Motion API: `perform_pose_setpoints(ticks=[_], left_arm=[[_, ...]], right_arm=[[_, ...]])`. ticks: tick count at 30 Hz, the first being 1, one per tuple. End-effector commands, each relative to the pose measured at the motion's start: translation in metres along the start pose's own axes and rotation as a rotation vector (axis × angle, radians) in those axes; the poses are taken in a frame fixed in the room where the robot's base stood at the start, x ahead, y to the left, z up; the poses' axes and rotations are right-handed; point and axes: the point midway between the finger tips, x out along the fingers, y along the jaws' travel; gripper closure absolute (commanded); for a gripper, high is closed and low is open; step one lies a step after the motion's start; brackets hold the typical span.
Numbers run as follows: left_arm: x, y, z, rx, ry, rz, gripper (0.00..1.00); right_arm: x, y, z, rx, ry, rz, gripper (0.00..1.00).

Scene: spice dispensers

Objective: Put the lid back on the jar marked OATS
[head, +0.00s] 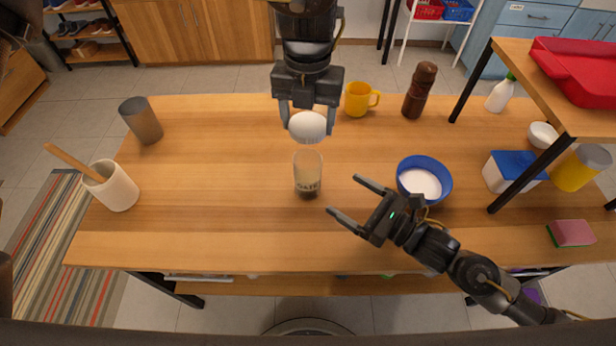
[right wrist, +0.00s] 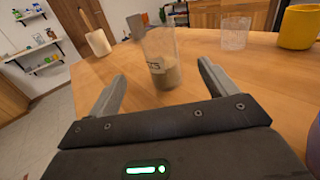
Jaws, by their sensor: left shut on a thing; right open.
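The clear jar marked OATS (head: 307,174) stands upright and open-topped on the wooden table, with pale contents low inside. My left gripper (head: 308,122) is shut on the white round lid (head: 307,127). The lid is held apart from the jar, just beyond its mouth in the head view; its exact height is unclear. My right gripper (head: 342,196) is open and empty, right of the jar with its fingers pointing toward it. The jar stands beyond its fingertips.
A blue bowl (head: 424,163) of white contents sits close behind my right gripper. A yellow mug (head: 357,99) and brown grinder (head: 420,90) stand at the back. A grey tumbler (head: 141,121) and utensil crock (head: 115,187) are at left. The table's front middle is clear.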

Motion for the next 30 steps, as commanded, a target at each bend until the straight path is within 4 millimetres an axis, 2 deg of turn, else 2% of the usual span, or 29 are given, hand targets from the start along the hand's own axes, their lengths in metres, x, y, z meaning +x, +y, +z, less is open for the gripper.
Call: perform_pose_setpoints(ticks=[7, 11, 24, 30], left_arm=[[0.000, 0.000, 0.000, 0.000, 0.000, 0.000, 0.58], [0.000, 0.000, 0.000, 0.000, 0.000, 0.000, 0.58], [0.000, 0.000, 0.000, 0.000, 0.000, 0.000, 0.58], [0.000, 0.000, 0.000, 0.000, 0.000, 0.000, 0.58]], right_arm=[[0.003, -0.001, 0.000, 0.003, -0.001, -0.002, 0.16], [0.015, -0.001, 0.001, 0.004, -0.003, -0.003, 0.16], [0.092, -0.001, 0.001, 0.004, -0.002, -0.003, 0.16], [0.113, -0.001, 0.001, 0.004, -0.001, -0.003, 0.16]])
